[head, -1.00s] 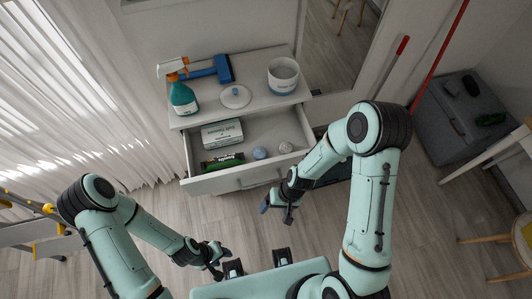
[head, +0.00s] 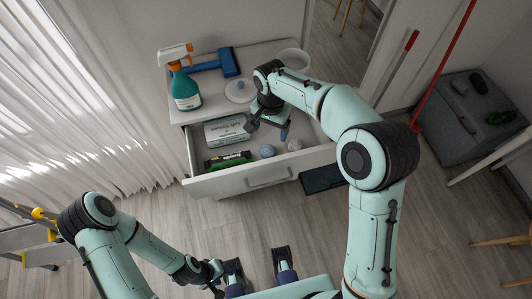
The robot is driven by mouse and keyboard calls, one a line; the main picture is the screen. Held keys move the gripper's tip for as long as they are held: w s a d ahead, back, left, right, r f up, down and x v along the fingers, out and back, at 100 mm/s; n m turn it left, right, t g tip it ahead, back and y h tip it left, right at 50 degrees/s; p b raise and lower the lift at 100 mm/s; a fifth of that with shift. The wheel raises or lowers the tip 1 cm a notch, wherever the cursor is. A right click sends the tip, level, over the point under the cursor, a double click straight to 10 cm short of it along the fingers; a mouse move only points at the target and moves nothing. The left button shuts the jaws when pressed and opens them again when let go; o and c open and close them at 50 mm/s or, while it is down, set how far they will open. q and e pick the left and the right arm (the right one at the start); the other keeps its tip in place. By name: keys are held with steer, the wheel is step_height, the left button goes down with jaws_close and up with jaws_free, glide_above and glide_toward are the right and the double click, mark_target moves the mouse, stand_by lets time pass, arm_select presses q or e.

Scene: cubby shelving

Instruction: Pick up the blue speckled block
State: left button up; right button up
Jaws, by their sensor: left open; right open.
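A small rounded blue-grey speckled thing (head: 267,151), which looks like the blue speckled block, lies in the open drawer (head: 225,183) near its front, right of a green and black cylinder (head: 228,162). Its exact shape is too small to tell. My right gripper (head: 268,130) is open and empty, pointing down over the drawer, just behind and above the speckled thing and apart from it. My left gripper (head: 216,280) is open and empty, low at the front near my base, far from the drawer.
A second small pale round thing (head: 294,145) lies to the right in the drawer; a white box (head: 226,130) stands at its back left. A spray bottle (head: 185,90), a blue-handled tool (head: 212,65), a round lid (head: 240,91) and a white pot (head: 292,58) stand on the cabinet top.

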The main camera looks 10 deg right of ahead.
glide_above(268, 150)
steer(key=f, duration=0.6)
steer(key=shift+s+d+f+b, duration=0.1)
steer(key=shift+s+d+b, duration=0.05)
steer(key=shift+d+b, duration=0.15)
steer(key=shift+a+f, duration=0.2)
steer(key=shift+f, duration=1.25)
steer(key=shift+a+f, duration=0.15)
steer(key=shift+f, duration=1.3)
steer(key=c, duration=1.2)
